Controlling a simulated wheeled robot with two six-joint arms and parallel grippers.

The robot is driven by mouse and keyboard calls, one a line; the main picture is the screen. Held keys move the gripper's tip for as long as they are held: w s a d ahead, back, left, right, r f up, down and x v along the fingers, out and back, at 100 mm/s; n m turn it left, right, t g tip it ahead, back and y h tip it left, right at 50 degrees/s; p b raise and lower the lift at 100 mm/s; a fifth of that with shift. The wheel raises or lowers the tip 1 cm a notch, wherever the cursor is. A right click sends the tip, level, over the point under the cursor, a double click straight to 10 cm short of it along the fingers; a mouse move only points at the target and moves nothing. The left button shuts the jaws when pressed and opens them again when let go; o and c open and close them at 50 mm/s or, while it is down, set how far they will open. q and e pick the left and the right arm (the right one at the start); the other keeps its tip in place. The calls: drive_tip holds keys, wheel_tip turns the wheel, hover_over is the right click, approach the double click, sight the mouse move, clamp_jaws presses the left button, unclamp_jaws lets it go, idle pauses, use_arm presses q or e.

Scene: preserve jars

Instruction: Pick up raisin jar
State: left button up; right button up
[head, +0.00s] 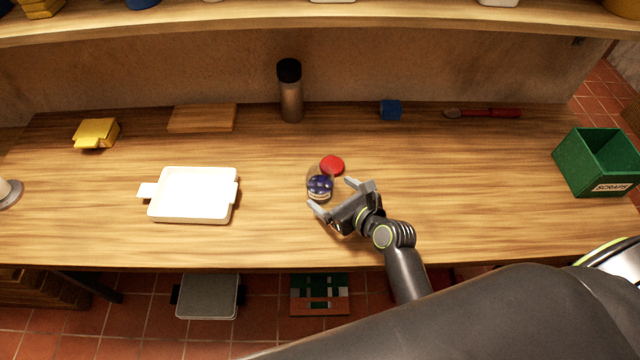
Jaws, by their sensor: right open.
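A small clear glass jar (320,186) with dark blue-purple contents stands near the middle of the wooden worktop. I take it to be the raisin jar; its label is too small to read. A round red lid (332,165) shows at its upper right; I cannot tell whether it touches the jar. My right gripper (331,194) is open, coming from the lower right. Its two fingertips point at the jar, one near its lower left side and one to its right. Nothing is held between them. My left gripper is not in view.
A white tray (191,213) lies to the left. A green scraps bin (585,171) stands right. A yellow object (97,131) sits far left.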

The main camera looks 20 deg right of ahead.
drive_tip(key=shift+x, duration=2.9)
drive_tip(key=shift+s+a, duration=0.1)
drive_tip(key=shift+a, duration=0.05)
drive_tip(key=c, duration=1.1)
